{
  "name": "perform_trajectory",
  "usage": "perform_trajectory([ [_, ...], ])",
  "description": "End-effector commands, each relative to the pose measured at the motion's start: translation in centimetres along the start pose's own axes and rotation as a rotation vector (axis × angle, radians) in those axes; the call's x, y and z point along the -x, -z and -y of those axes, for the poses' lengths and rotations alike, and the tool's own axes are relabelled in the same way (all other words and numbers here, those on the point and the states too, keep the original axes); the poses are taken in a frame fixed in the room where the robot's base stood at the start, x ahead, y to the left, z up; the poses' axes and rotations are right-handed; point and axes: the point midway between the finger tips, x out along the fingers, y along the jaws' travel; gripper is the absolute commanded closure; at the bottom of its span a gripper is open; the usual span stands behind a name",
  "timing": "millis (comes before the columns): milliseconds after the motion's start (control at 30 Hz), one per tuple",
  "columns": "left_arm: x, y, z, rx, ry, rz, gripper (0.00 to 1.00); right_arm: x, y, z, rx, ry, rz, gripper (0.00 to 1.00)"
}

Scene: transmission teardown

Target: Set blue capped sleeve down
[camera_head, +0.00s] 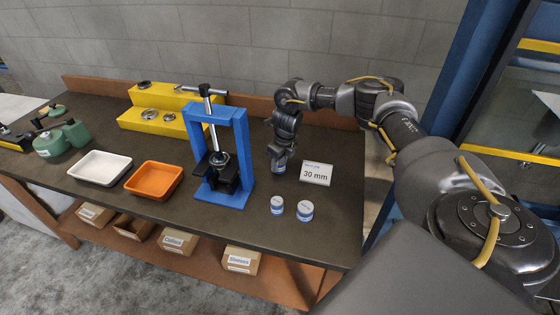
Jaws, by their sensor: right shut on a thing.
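My right gripper (278,157) points down over the workbench, just left of the white sign marked "30 mm" (316,174). It is shut on a small blue capped sleeve (279,170), whose lower part shows below the fingers. The sleeve is upright and at or just above the bench top; I cannot tell whether it touches. Two similar short sleeves with blue bands and pale tops stand in front of it, a smaller one (277,205) and a larger one (305,210). My left gripper is not in view.
A blue press (241,160) stands to the left. Further left are an orange tray (154,195), a white tray (80,179) and a yellow stepped stand (133,119) with metal parts. Labelled boxes (241,260) sit on the lower shelf. The bench right of the sign is clear.

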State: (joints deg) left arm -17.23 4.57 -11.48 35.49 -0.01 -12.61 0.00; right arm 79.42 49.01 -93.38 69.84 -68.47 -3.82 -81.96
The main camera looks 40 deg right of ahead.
Motion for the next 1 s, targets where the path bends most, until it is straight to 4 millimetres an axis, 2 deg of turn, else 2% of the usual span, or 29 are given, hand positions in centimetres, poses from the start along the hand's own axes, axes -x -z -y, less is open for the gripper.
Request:
perform_trajectory([
  [200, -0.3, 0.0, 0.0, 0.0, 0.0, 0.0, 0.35, -0.4, 0.0, 0.0, 0.0, 0.0, 0.001, 0.93],
  [233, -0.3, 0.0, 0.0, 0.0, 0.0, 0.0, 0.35, -0.5, 0.1, 0.0, 0.0, 0.0, 0.0, 0.59],
  [400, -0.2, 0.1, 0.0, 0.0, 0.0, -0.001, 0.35, -0.3, 0.1, 0.0, 0.0, 0.0, 0.0, 0.39],
  [633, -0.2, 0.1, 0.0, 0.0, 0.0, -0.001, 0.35, -0.3, 0.0, 0.0, 0.0, 0.0, 0.0, 0.39],
  [767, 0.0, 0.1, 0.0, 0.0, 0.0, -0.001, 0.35, 0.3, -0.1, 0.0, 0.0, 0.0, 0.002, 0.39],
  [867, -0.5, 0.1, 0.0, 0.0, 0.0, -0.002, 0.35, 1.5, -0.1, 0.0, 0.0, -0.001, 0.004, 0.39],
  [1000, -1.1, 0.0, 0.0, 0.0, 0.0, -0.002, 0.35, 4.4, -0.2, 0.0, 0.001, -0.001, 0.007, 0.39],
])
